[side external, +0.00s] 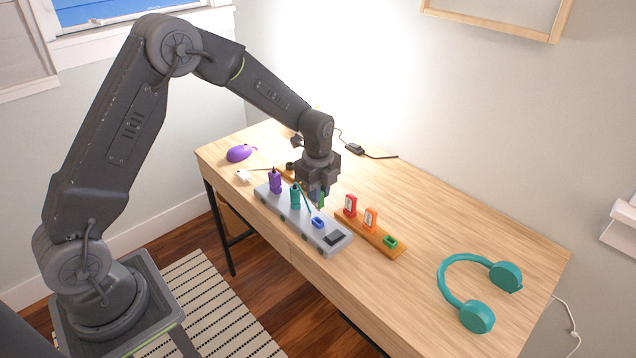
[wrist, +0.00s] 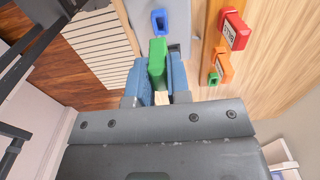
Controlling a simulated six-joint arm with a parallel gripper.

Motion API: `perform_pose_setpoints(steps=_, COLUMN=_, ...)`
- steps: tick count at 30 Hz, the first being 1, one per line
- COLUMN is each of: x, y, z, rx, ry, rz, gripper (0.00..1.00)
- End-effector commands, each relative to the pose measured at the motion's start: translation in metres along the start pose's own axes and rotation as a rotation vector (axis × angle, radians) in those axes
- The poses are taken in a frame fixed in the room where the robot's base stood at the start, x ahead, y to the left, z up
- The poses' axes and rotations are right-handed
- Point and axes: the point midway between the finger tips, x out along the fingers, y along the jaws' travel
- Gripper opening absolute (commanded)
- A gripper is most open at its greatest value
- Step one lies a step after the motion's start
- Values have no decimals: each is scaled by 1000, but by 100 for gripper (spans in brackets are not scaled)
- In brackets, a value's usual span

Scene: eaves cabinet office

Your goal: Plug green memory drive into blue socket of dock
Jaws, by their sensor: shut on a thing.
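My gripper (side external: 319,199) is shut on the green memory drive (wrist: 157,58), which stands out from between the blue fingers in the wrist view. In the side view only a sliver of the drive (side external: 322,199) shows beside the fingers. The grey dock (side external: 294,218) lies along the desk's front edge. Its blue socket (side external: 317,222) is an open collar, just in front of my gripper. In the wrist view the blue socket (wrist: 159,21) is just beyond the drive's far end, and the two appear apart. The exact height of the drive over the dock is unclear.
Purple (side external: 275,182) and teal (side external: 295,197) plugs stand upright on the dock, left of my gripper. An orange rack (side external: 370,236) holds a red drive (side external: 350,206), an orange drive (side external: 370,218) and an empty green holder (side external: 390,241). Teal headphones (side external: 468,291) lie right. The back desk is largely clear.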

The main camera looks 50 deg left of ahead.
Motion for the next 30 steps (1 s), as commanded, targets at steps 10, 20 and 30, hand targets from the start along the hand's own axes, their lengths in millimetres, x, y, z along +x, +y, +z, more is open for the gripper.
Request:
perform_pose_setpoints(steps=10, x=22, y=0, z=0, rx=0, ry=0, rz=1, gripper=0)
perform_pose_setpoints(steps=20, x=25, y=0, z=0, rx=0, ry=0, rz=0, gripper=0)
perform_pose_setpoints(steps=30, x=24, y=0, z=0, rx=0, ry=0, rz=0, gripper=0)
